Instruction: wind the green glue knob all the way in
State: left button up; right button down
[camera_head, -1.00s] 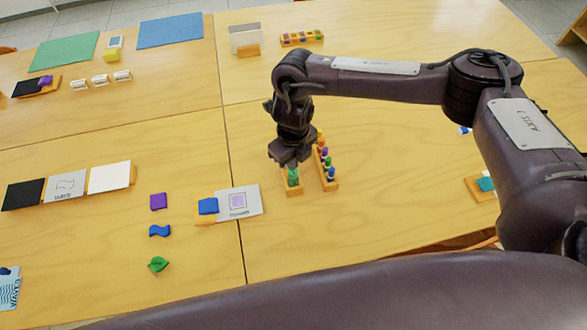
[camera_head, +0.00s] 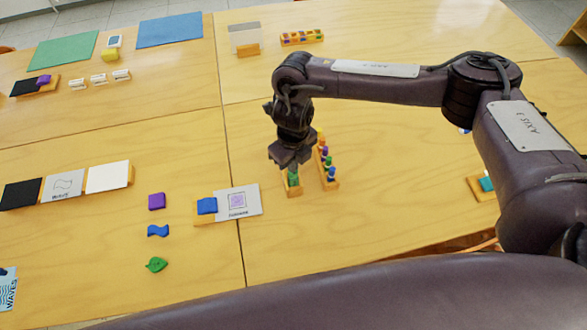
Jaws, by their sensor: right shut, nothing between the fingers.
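The green glue knob (camera_head: 293,179) sits on a small wooden block (camera_head: 293,190) on the near right table. My right gripper (camera_head: 290,167) points down right over the knob, its fingers shut. They hide the top of the knob, and I cannot tell whether they touch it. How far in the knob is wound does not show. My left gripper is not in view.
A wooden rack (camera_head: 330,181) with several coloured knobs stands just right of the block. A grey card (camera_head: 240,203) and a blue piece (camera_head: 207,206) on a wooden base lie to the left. The table right of the rack is mostly clear.

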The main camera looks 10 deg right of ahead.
jog(key=shift+f, duration=0.25)
jog(key=shift+r, duration=0.2)
jog(key=shift+r, duration=0.35)
jog(key=c, duration=2.2)
grip_release()
jog(key=shift+c, duration=2)
grip_release()
